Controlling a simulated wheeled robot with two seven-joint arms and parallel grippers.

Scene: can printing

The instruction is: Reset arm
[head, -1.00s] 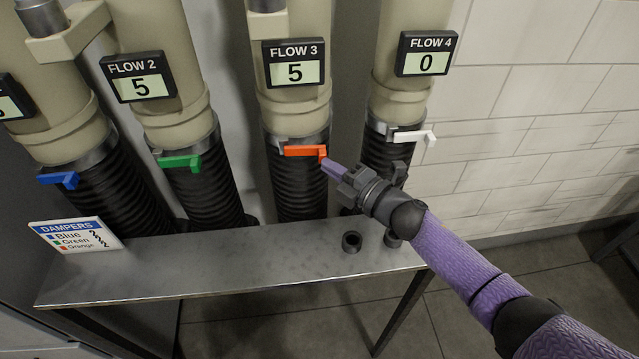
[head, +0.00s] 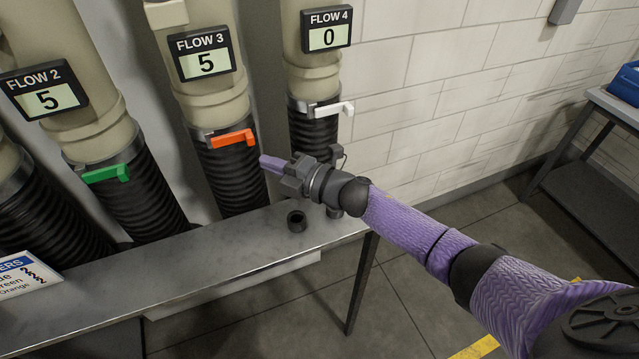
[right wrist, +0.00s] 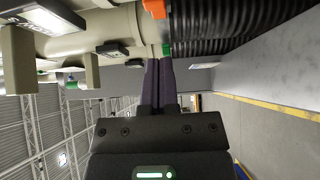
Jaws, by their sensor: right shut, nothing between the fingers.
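My right gripper (head: 264,161) is shut and empty. In the head view it points left, above the metal shelf, just right of and below the orange damper handle (head: 232,139), apart from it. In the right wrist view its closed purple fingers (right wrist: 159,80) point up the picture, with the orange handle (right wrist: 154,8) above them near the top edge. My right arm reaches in from the lower right. My left gripper is not in view.
The green handle (head: 106,174) and white handle (head: 331,109) sit on neighbouring pipes. FLOW 2 and FLOW 3 read 5; FLOW 4 reads 0. A dark ring (head: 296,221) stands on the metal shelf (head: 205,255). A side table with a blue bin (head: 627,84) is at right.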

